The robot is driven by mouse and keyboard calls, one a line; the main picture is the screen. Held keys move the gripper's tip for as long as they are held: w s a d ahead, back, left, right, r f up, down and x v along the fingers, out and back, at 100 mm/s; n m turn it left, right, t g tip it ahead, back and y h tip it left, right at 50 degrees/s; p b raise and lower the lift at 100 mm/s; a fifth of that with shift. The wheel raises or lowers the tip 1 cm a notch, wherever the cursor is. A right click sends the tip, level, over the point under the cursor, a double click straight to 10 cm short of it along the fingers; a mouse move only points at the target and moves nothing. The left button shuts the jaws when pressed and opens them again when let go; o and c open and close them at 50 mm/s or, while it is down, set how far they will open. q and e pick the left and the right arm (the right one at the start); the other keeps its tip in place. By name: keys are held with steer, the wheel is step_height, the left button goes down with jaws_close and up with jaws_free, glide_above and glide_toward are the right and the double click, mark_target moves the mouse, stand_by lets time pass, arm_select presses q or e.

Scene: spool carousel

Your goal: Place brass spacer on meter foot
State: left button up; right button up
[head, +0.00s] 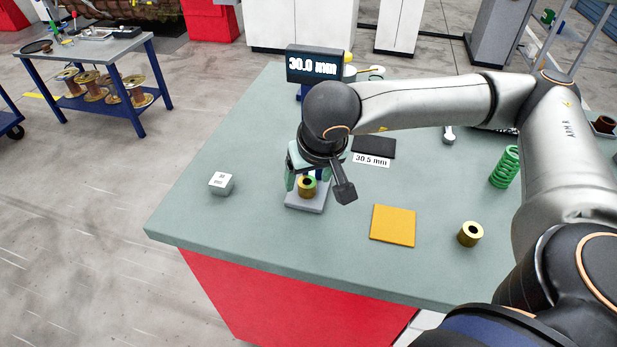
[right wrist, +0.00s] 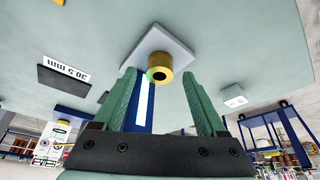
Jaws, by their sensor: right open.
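A brass spacer (head: 307,187) stands upright on the grey meter foot (head: 306,205), in front of the meter display (head: 314,64) that reads 30.0 mm. My right gripper (head: 305,182) is over the foot, with its green fingers apart around the spacer in the head view. In the right wrist view the spacer (right wrist: 159,67) rests on the light foot plate (right wrist: 173,45), ahead of the open fingers (right wrist: 160,92), with clear space on both sides. A second brass spacer (head: 470,234) stands alone on the table at the right. My left gripper is not in view.
A yellow square pad (head: 393,225) lies right of the foot. A dark pad (head: 374,147) and a 30.5 mm label (head: 371,160) lie behind. The front left table is clear.

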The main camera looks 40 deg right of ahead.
steer(key=v, duration=1.1)
